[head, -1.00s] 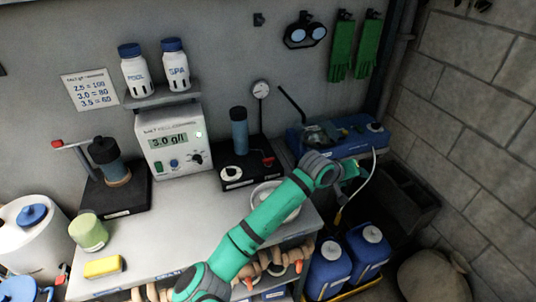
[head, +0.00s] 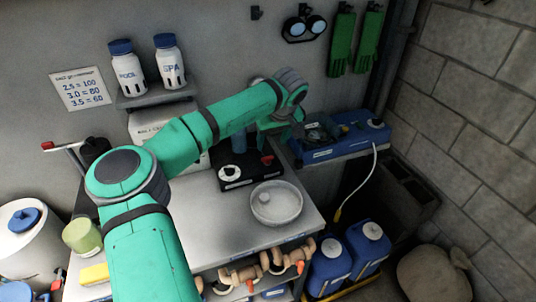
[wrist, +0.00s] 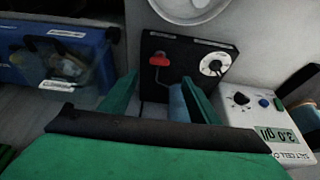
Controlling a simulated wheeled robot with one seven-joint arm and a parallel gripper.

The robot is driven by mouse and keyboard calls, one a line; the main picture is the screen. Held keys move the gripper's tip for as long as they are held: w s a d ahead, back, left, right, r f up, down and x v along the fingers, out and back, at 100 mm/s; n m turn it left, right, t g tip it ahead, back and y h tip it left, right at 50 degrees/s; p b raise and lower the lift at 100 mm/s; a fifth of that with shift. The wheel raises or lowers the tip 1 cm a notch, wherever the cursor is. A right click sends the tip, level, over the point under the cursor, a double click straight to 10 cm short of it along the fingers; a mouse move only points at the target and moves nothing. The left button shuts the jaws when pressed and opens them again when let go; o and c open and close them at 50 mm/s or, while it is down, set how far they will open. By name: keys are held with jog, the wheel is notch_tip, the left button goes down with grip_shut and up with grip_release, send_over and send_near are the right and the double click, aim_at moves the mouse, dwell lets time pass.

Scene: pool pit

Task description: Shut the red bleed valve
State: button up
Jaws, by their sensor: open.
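The red bleed valve is a small red lever (head: 267,160) on the black base plate (head: 236,183) at the back of the bench. A white round knob (head: 229,173) and a blue cylinder (head: 239,140) share that plate. In the wrist view the red lever (wrist: 159,60) shows ahead of my fingers, near the plate's left part. My gripper (wrist: 160,97) is open and empty, with the lever beyond its fingertips and apart from them. In the head view my arm crosses in front of the cylinder, and the fingertips are hard to make out.
A blue case (head: 345,135) stands right of the plate. A shallow round dish (head: 276,204) sits in front of it. The salt meter (wrist: 262,125) stands beside it, mostly behind my arm in the head view. Another red handle (head: 48,145) is at far left.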

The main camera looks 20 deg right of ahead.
aim_at(268, 157)
jog(key=x, duration=1)
jog(key=shift+d+f, duration=0.1)
jog(key=shift+f, duration=0.1)
jog(key=shift+c, duration=0.7)
jog(key=c, duration=0.9)
